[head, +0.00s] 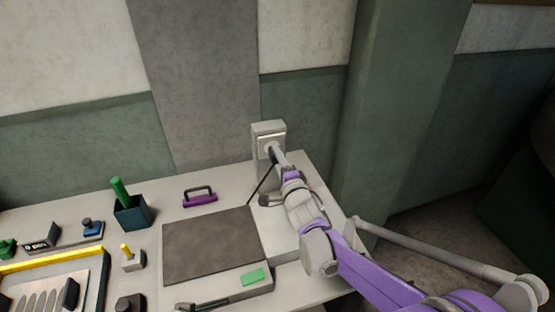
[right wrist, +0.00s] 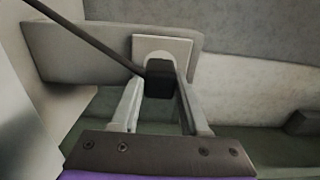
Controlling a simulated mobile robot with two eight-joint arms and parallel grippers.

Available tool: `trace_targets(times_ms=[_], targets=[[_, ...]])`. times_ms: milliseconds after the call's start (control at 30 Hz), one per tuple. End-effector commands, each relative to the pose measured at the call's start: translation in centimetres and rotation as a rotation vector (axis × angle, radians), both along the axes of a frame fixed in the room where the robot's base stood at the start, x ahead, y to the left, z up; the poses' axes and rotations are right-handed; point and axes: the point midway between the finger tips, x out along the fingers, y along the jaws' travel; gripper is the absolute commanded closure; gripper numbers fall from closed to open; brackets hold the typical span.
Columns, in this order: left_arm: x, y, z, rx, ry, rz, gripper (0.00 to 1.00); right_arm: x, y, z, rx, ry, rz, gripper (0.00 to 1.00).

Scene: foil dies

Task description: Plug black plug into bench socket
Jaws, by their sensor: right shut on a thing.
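The black plug (right wrist: 159,78) sits between the two fingers of my right gripper (right wrist: 160,95), which is shut on it. A dark cord (right wrist: 90,38) runs from the plug to the upper left in the right wrist view. The bench socket (head: 268,131) is a pale upright box at the back right of the bench. Its pale face (right wrist: 163,46) shows right behind the plug in the wrist view. In the head view, my right gripper (head: 275,153) is at the socket's front, and the plug is mostly hidden. I cannot tell whether the plug is in the socket. My left gripper is out of view.
A dark flat plate (head: 212,243) with a green block (head: 252,276) lies left of my right arm. A purple-handled tool (head: 200,196), a dark cup with a green stick (head: 131,212) and a yellow-edged tray (head: 50,266) are farther left. A wall stands behind.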

Motion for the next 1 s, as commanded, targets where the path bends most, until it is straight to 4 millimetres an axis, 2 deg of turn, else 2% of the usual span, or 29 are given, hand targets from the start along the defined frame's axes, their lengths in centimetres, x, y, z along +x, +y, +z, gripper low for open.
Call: trace_targets(times_ms=[767,800,1000], targets=[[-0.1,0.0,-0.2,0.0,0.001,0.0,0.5,1.0,0.3,0.0,0.001,0.0,0.0,1.0],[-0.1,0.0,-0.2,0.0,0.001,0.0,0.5,1.1,0.3,0.0,0.001,0.0,0.0,0.54],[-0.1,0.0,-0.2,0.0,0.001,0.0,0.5,1.0,0.3,0.0,0.001,0.0,0.0,0.21]])
